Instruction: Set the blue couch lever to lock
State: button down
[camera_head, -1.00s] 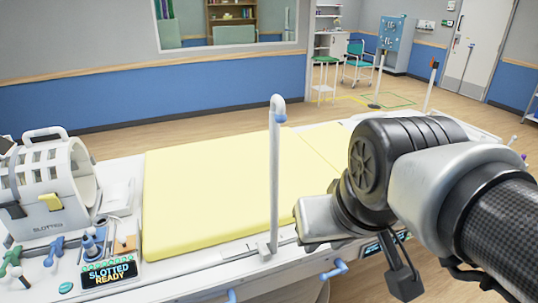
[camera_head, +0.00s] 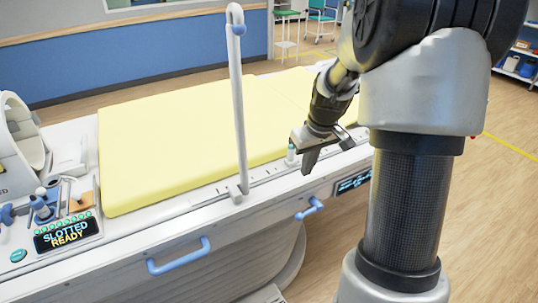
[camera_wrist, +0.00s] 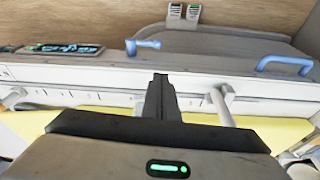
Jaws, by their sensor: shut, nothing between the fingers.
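The blue couch lever (camera_head: 310,208) sits on the near side panel of the couch, left of a small display (camera_head: 352,183). In the wrist view the lever (camera_wrist: 148,44) is beyond the fingertips, beside the display (camera_wrist: 65,48). My gripper (camera_head: 310,165) hangs above the couch's near rail, above and behind the lever, apart from it. In the wrist view my gripper (camera_wrist: 160,82) has its fingers together, with nothing between them. Any lock marking by the lever is too small to read.
A white pole (camera_head: 239,110) stands upright on the near rail, left of my gripper. A larger blue handle (camera_head: 180,256) is on the side panel. A yellow mattress (camera_head: 165,155) covers the couch. A slotted block with small tools and a "SLOTTED READY" sign (camera_head: 68,232) is at left.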

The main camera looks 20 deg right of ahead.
jog(key=w+d+f+n+b, duration=0.1)
jog(key=w+d+f, duration=0.2)
jog(key=f, duration=0.4)
jog(key=shift+d+f, duration=0.2)
jog(key=b, duration=0.2)
send_over(304, 213)
jog(key=x, duration=0.4)
jog(key=s+x, duration=0.1)
jog(key=x, duration=0.3)
jog(key=s+x, duration=0.1)
jog(key=x, duration=0.3)
jog(key=shift+s+d+f, duration=0.2)
jog(key=shift+d+f, duration=0.15)
jog(key=shift+f, duration=0.25)
jog(key=shift+s+f, duration=0.1)
jog(key=shift+f, duration=0.35)
jog(key=shift+a+f+h, duration=0.15)
jog(key=shift+f+h, duration=0.05)
jog(key=shift+h, duration=0.1)
